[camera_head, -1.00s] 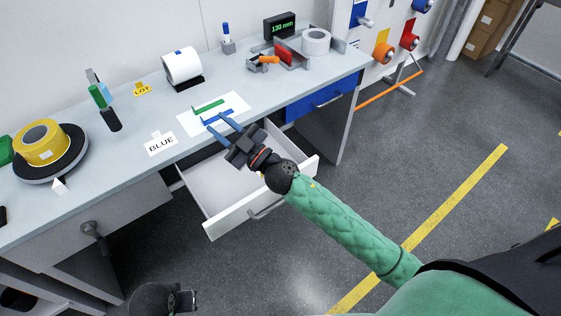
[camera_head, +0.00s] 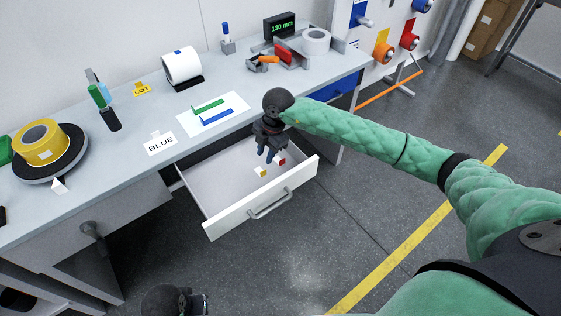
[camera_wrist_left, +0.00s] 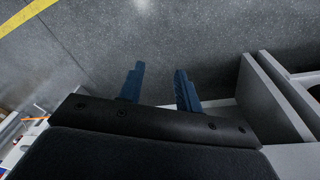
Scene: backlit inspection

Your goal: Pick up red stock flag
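A small red stock flag (camera_head: 282,161) lies in the open white drawer (camera_head: 222,183), towards its right side. My right gripper (camera_head: 272,158) points down into the drawer, with its blue fingertips just left of the red flag. Its fingers look apart, with nothing seen between them; whether they touch the flag is not clear. A small yellow flag (camera_head: 261,172) lies nearby in the drawer, nearer its front. My left gripper (camera_wrist_left: 160,70) is open and empty in the left wrist view, with grey floor beyond its fingers.
The drawer's front panel (camera_head: 290,190) and side walls stand around the flags. The workbench top (camera_head: 60,215) overhangs the back of the drawer. On it are a white sheet with green and blue strips (camera_head: 217,117), a BLUE card (camera_head: 160,143) and a yellow tape roll (camera_head: 40,143).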

